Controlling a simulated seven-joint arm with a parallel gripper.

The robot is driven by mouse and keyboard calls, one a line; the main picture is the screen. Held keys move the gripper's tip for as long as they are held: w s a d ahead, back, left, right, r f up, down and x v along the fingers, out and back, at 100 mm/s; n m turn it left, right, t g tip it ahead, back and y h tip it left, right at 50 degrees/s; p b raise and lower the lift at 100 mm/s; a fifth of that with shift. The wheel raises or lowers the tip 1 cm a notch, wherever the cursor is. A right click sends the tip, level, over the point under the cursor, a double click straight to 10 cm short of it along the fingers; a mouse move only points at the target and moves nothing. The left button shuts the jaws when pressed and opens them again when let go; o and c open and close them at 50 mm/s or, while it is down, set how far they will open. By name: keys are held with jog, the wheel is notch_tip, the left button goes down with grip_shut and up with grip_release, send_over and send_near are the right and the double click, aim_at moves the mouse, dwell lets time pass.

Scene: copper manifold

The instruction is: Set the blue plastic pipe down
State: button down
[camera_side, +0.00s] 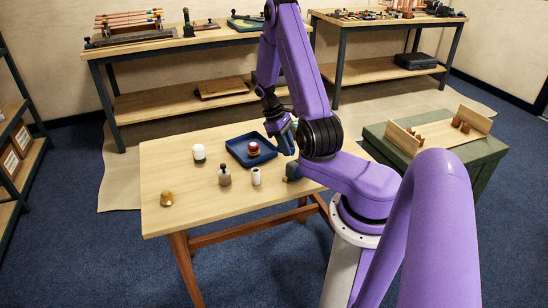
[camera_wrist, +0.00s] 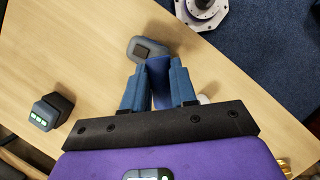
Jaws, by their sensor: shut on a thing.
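My gripper (camera_wrist: 158,68) shows in the wrist view with its two blue-grey fingers on either side of the blue plastic pipe (camera_wrist: 160,85). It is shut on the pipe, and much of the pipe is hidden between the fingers. In the side view my gripper (camera_side: 281,130) is over the right part of the wooden table (camera_side: 185,222), just right of the blue tray. The pipe is hard to make out there against the fingers. I cannot tell whether the pipe touches the tabletop.
The blue tray (camera_side: 235,144) holds a red-topped item (camera_side: 254,148). A white jar (camera_side: 198,152), a grey bottle (camera_side: 224,177), a white cylinder (camera_side: 256,176) and a brass piece (camera_side: 167,198) stand around it. A grey rounded block (camera_wrist: 147,48) lies near the fingertips. The table's front left is mostly clear.

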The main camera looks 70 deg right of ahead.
send_over(280, 166)
jog(key=w, duration=0.1)
notch_tip(280, 166, down, 7)
jog(key=shift+w+f, duration=0.1)
jog(key=shift+w, duration=0.05)
jog(key=shift+w+f, duration=0.1)
jog(key=shift+f, duration=1.5)
jog(key=shift+f, duration=0.1)
jog(key=c, duration=0.9)
grip_release()
jog(key=shift+d, duration=0.1)
